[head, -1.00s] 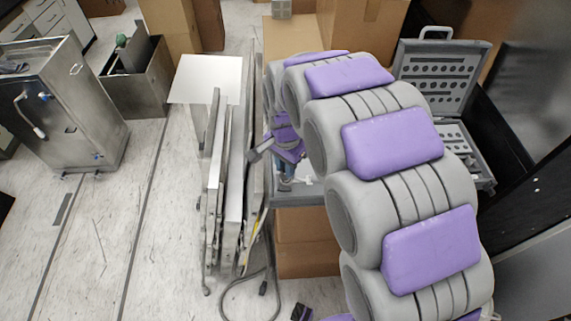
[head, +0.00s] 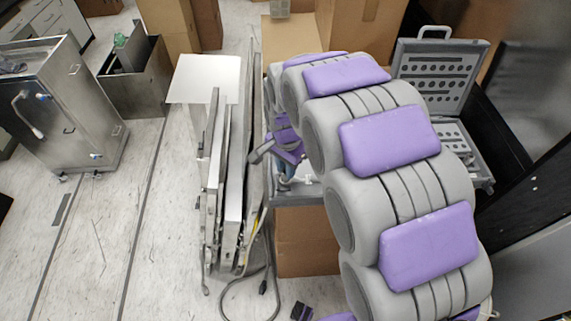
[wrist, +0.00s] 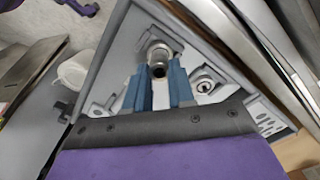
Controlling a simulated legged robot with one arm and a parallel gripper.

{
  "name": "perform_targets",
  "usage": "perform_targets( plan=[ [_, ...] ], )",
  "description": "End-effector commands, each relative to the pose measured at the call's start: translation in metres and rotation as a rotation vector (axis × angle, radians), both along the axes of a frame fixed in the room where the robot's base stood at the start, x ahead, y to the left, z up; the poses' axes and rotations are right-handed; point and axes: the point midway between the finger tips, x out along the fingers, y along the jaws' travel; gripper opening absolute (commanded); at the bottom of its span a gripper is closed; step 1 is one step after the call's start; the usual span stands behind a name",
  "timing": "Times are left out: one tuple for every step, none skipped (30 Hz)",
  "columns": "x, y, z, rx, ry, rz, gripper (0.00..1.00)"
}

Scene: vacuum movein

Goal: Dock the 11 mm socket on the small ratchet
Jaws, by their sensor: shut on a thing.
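My gripper (wrist: 160,78) shows blue fingers in the wrist view. They are closed on a small metal socket (wrist: 158,54), whose dark round opening shows between the fingertips. Beyond it lies a grey tray (wrist: 113,62) with moulded recesses. To the right of the fingers, a round metal piece (wrist: 205,86) sits in a recess; I cannot tell whether it is the ratchet head. In the head view my gripper (head: 286,172) is small and partly hidden behind my arm. The 11 mm marking cannot be read, and no ratchet handle is clear.
An open grey case (head: 441,72) with holes in its lid stands right of my arm. Folded metal panels (head: 228,170) stand close on the left. Cardboard boxes (head: 306,243) are below and behind.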

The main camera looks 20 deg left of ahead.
Motion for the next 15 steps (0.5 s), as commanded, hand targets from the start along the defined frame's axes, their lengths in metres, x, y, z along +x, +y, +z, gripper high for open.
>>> perform_targets(
  plan=[
    [0.0000, -0.0001, -0.0011, 0.000, 0.000, 0.000, 0.00],
    [0.0000, -0.0001, -0.0017, -0.001, 0.000, 0.000, 0.00],
    [0.0000, -0.0001, -0.0024, 0.000, 0.000, 0.000, 0.00],
    [0.0000, -0.0001, -0.0030, -0.001, 0.000, 0.000, 0.00],
    [0.0000, -0.0001, -0.0035, -0.001, 0.000, 0.000, 0.00],
    [0.0000, -0.0001, -0.0042, -0.001, 0.000, 0.000, 0.00],
    [0.0000, -0.0001, -0.0048, -0.001, 0.000, 0.000, 0.00],
    [0.0000, -0.0001, -0.0053, -0.001, 0.000, 0.000, 0.00],
    [0.0000, 0.0000, -0.0057, -0.001, 0.000, 0.000, 0.24],
    [0.0000, 0.0001, -0.0054, 0.000, 0.000, 0.000, 0.27],
    [0.0000, 0.0001, -0.0054, 0.000, 0.000, 0.000, 0.30],
    [0.0000, 0.0001, -0.0053, 0.000, 0.000, 0.000, 0.34],
    [0.0000, 0.0001, -0.0053, 0.000, 0.000, 0.000, 0.34],
    [0.0000, 0.0001, -0.0053, 0.000, 0.000, 0.000, 0.34],
    [0.0000, 0.0001, -0.0053, 0.000, 0.000, 0.000, 0.34]
  ],
)
